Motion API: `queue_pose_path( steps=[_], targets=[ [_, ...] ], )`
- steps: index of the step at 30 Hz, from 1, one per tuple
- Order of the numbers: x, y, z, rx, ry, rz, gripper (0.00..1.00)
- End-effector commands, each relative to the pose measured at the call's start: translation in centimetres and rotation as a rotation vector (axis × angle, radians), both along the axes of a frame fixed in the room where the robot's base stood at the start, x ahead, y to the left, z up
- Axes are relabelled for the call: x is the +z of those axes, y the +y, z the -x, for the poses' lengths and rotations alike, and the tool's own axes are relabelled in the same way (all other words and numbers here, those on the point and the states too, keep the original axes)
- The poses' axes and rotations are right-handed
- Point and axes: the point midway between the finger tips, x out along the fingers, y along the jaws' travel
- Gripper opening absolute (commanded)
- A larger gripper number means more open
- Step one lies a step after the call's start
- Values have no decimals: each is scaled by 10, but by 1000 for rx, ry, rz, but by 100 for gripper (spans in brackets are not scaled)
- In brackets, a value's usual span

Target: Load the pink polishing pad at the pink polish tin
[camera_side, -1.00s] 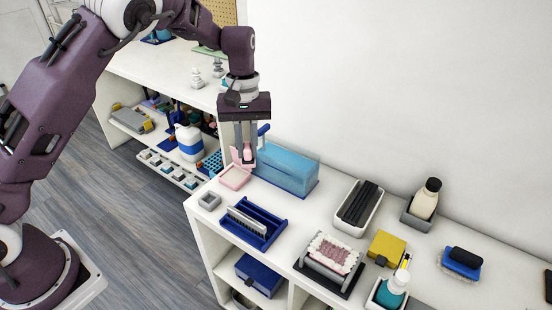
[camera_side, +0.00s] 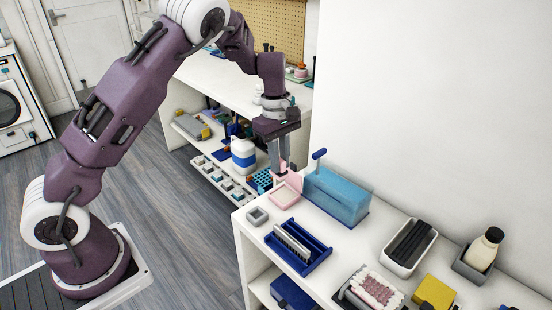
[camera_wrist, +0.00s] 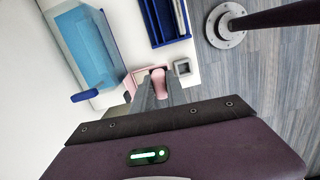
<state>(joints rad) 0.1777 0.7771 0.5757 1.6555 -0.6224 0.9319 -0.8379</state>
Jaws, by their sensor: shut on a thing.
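The pink polish tin (camera_side: 287,191) stands open near the left end of the white shelf top, a pink panel upright at its back. My gripper (camera_side: 277,165) is just above and behind the tin. It is shut on a small pink thing, seemingly the pink polishing pad, mostly hidden by the fingers in the side view. In the wrist view, the pink pad (camera_wrist: 157,78) shows between my fingertips (camera_wrist: 160,92), beside the paler pink of the tin (camera_wrist: 137,76). I cannot tell whether pad and tin touch.
A translucent blue box (camera_side: 337,194) stands close right of the tin. A small grey square dish (camera_side: 257,216) and a blue slotted tray (camera_side: 310,253) lie in front. A lower shelf with a white-and-blue bottle (camera_side: 243,155) is behind left.

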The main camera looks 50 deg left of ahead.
Motion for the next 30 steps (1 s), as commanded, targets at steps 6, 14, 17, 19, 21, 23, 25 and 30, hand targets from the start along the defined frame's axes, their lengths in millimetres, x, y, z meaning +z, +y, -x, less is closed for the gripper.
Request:
queue_pose_path(
  steps=[6,14,17,19,21,23,25,30],
  targets=[
    [-30,16,-28,699,5,-1,0],
    [-59,35,-54,1414,-7,10,0],
    [-64,38,-58,1547,-12,14,0],
    [-66,40,-59,1599,-13,17,0],
    [-69,40,-60,1627,-13,18,0],
    [-73,40,-60,1633,-13,18,0],
    [-81,40,-60,1633,-12,18,0],
    [-105,40,-60,1631,-11,18,0]
  ],
)
